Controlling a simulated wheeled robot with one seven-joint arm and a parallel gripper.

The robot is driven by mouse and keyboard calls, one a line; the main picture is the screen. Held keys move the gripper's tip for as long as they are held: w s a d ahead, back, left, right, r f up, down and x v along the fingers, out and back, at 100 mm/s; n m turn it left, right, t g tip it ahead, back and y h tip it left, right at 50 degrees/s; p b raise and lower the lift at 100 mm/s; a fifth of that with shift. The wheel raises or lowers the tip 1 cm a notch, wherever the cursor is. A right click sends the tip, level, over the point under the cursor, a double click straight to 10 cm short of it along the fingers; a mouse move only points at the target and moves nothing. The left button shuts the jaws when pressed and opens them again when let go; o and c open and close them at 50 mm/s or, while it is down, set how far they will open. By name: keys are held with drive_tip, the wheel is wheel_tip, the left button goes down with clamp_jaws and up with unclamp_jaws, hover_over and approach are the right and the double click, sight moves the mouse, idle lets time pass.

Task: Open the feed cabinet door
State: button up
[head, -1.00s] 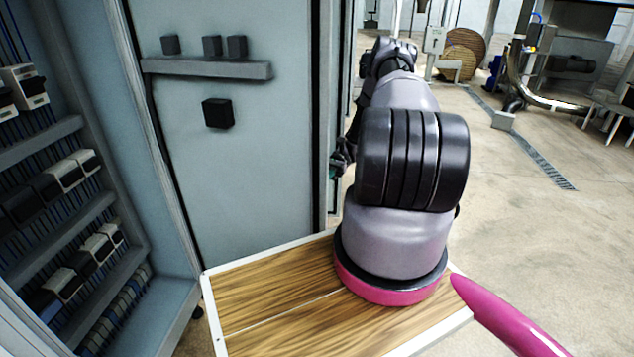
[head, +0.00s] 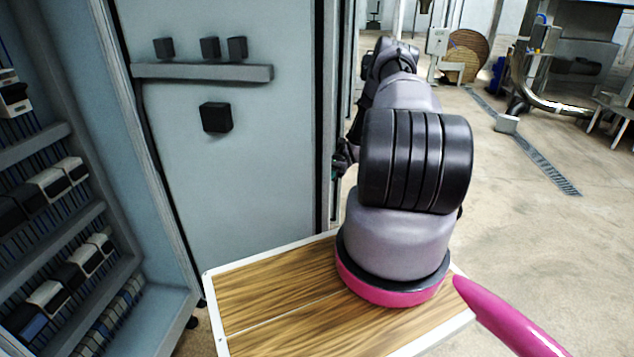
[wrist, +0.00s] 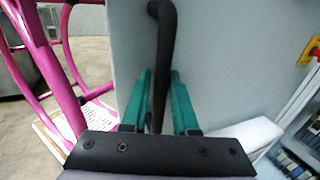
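The feed cabinet door (head: 245,170) is a tall pale grey panel in the head view. It stands swung well open, with its inner face towards me. The open cabinet (head: 70,210) is at the left. In the wrist view the door's outer face (wrist: 225,60) carries a black bar handle (wrist: 165,25). My gripper (wrist: 160,90) has its two teal fingers on either side of this bar, close against it. In the head view my gripper is mostly hidden behind my arm and the door's right edge; only a small dark and teal part shows.
Shelves of switchgear (head: 50,190) fill the cabinet. A dark box (head: 216,117) and a ledge (head: 205,72) stick out from the door's inner face. At the right, open floor (head: 530,240) runs back past a drain grating (head: 530,150) towards machinery.

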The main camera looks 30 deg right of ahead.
drive_tip(key=shift+o, duration=0.9)
